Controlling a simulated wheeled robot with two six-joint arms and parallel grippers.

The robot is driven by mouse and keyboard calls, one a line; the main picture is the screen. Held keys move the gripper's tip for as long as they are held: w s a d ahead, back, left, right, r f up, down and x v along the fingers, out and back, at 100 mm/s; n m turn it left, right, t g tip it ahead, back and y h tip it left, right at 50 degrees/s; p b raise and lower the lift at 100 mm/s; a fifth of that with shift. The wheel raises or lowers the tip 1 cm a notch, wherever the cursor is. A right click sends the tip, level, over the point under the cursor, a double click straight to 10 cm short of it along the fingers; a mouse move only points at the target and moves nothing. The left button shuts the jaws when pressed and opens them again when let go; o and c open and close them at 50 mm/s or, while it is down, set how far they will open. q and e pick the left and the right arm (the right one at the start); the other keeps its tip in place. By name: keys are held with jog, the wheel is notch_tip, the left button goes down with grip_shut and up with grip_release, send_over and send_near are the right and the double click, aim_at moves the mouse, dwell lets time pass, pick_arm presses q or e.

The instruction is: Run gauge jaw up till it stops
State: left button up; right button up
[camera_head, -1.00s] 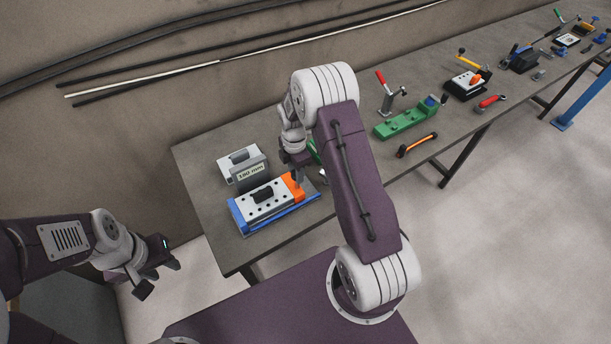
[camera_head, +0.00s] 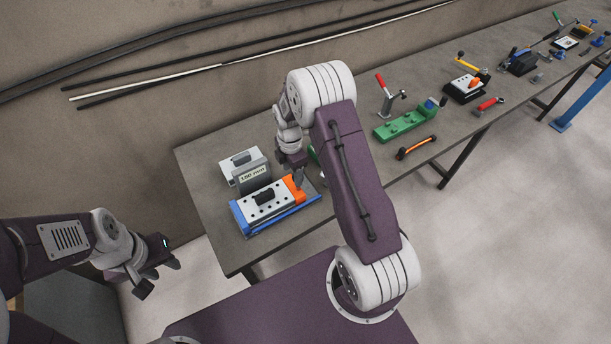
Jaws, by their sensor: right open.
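The gauge stands at the near left end of the bench. It has a blue base (camera_head: 290,218), a light perforated block (camera_head: 262,208) with a black knob-like part (camera_head: 264,195), and an orange jaw (camera_head: 294,187) at the block's right end. A grey display (camera_head: 252,175) behind it carries a reading in mm, too small to read surely. My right gripper (camera_head: 300,178) is open at the orange jaw, one dark finger beside or against it; contact cannot be told. My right forearm hides part of that area. My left gripper (camera_head: 160,278) is open and empty, off the bench's left side.
A green fixture (camera_head: 405,125), a red-handled clamp (camera_head: 388,95), an orange-black tool (camera_head: 416,147) and a red-handled tool (camera_head: 488,104) lie further right. Several more tools stand at the far end. The bench's front left corner is bare. A wall with cables runs behind.

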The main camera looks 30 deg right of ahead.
notch_tip(320, 180, up, 3)
jog(key=shift+r+p, duration=0.1)
jog(key=shift+p, duration=0.9)
jog(key=shift+r+p, duration=0.7)
jog(key=shift+r, duration=0.15)
jog(key=shift+f, duration=0.1)
